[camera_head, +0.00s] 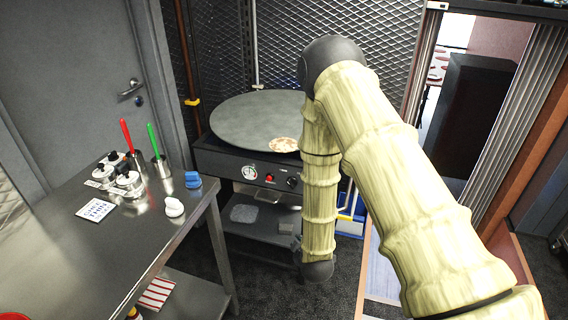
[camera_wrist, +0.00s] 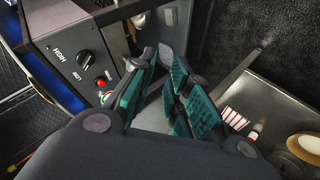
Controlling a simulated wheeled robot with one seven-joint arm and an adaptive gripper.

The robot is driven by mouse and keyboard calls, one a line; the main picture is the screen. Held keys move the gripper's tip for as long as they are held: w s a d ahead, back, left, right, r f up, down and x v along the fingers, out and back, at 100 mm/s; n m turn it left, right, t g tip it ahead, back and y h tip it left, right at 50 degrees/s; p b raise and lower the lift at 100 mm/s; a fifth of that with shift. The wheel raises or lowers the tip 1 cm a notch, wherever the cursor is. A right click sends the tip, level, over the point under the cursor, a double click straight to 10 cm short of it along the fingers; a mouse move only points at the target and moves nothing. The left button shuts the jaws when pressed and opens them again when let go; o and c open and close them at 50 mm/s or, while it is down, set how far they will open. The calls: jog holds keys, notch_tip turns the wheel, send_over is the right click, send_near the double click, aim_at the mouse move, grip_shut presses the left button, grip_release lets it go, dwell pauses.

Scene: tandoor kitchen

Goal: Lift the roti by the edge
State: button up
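The roti (camera_head: 284,144), pale with brown patches, lies flat on the round grey griddle (camera_head: 240,118), near its front right edge. Part of my arm passes just right of it in the head view. My gripper (camera_wrist: 163,66) shows in the wrist view with a gap between its two green-padded fingers; it is open and empty. It points toward the stove's front panel and the metal table, and the roti is not in that view. My gripper cannot be made out in the head view.
The stove front (camera_head: 250,168) has a gauge, a red button and a knob (camera_wrist: 84,60). A steel table (camera_head: 95,240) at left holds shakers, red- and green-handled tools in cups, a blue item (camera_head: 192,180) and a white item (camera_head: 174,207). A striped cloth (camera_wrist: 233,118) lies on its lower shelf.

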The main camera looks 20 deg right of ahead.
jog(key=w+r+n+t+h+b, duration=0.1)
jog(key=w+r+n+t+b, duration=0.15)
jog(key=w+r, duration=0.55)
jog(key=n+t+h+b, duration=0.1)
jog(key=n+t+b, duration=0.1)
jog(key=n+t, duration=0.25)
send_near(286, 148)
jog(key=w+b, duration=0.1)
jog(key=w, duration=0.5)
jog(key=shift+w+d+f+m+b, duration=0.15)
jog(key=shift+d+f+m+b, duration=0.05)
jog(key=shift+d+m+b, duration=0.15)
jog(key=shift+c, duration=0.4)
grip_shut()
jog(key=shift+r+p, duration=0.75)
jog(key=shift+r, duration=0.6)
jog(key=shift+f, duration=0.1)
jog(key=s+a+r+p, duration=0.1)
jog(key=s+r+p, duration=0.1)
jog(key=s, duration=0.5)
jog(key=s+a+r+p, duration=0.1)
jog(key=s+r, duration=0.2)
jog(key=s, duration=0.3)
jog(key=shift+s+a+p, duration=0.35)
jog(key=shift+s+p, duration=0.05)
